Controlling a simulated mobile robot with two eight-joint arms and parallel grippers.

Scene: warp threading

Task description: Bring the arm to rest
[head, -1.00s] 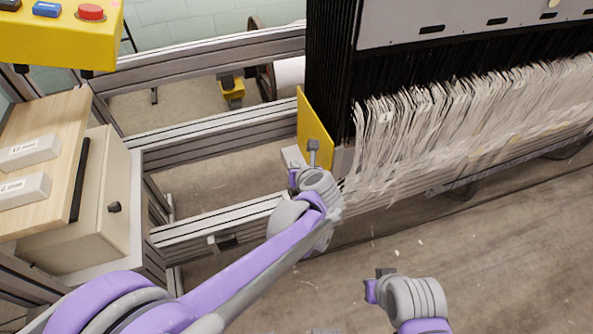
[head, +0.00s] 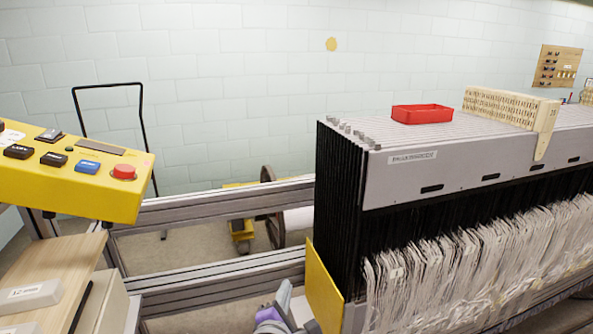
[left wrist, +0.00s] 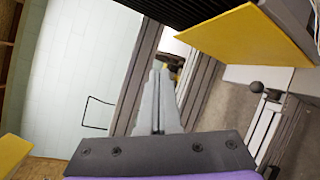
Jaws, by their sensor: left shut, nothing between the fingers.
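My left gripper (head: 285,290) shows at the bottom edge of the head view, just left of the yellow end plate (head: 322,288) of the loom. In the left wrist view its grey fingers (left wrist: 158,75) are together and empty, pointing toward the rails and the pale wall. The yellow plate also shows there at the upper right (left wrist: 245,35), apart from the fingers. Most of my left arm is below the head view. My right gripper is out of view.
The loom's black frames and white warp threads (head: 480,260) stand to the right. A red tray (head: 422,114) sits on top. A yellow control panel (head: 80,175) and wooden shelf (head: 60,265) are at left. Metal rails (head: 220,205) run behind my gripper.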

